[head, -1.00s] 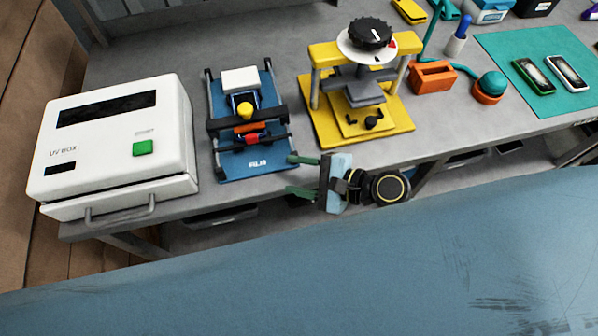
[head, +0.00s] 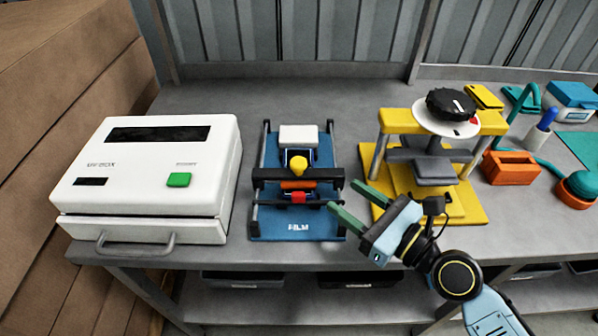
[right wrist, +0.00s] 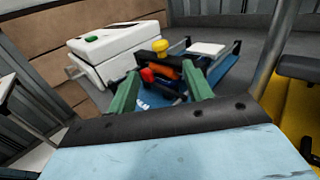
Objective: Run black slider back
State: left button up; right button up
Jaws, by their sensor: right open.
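The film device (head: 296,225) has a blue base, two dark side rails and a white block at its back. Its black slider (head: 268,174) is a thick bar across the rails, with a yellow knob (head: 298,164) on it and orange and red parts in front. My right gripper (head: 342,196) is open and empty, its green fingers pointing left at the device's right rail, just in front of the slider's right end. In the right wrist view the yellow knob (right wrist: 160,46) and red part (right wrist: 147,75) appear beyond the open fingers. My left gripper is not in view.
The white UV box (head: 150,185) stands left of the device, with a narrow gap between. The yellow press (head: 478,212) stands close on the right, behind my right gripper. Bare bench lies behind the device. An orange holder (head: 510,168) is further right.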

aim_at(304, 166)
jog(key=x, duration=1.3)
jog(key=shift+w+a+r, duration=0.1)
jog(key=shift+a+r, duration=0.05)
jog(key=shift+r, duration=0.05)
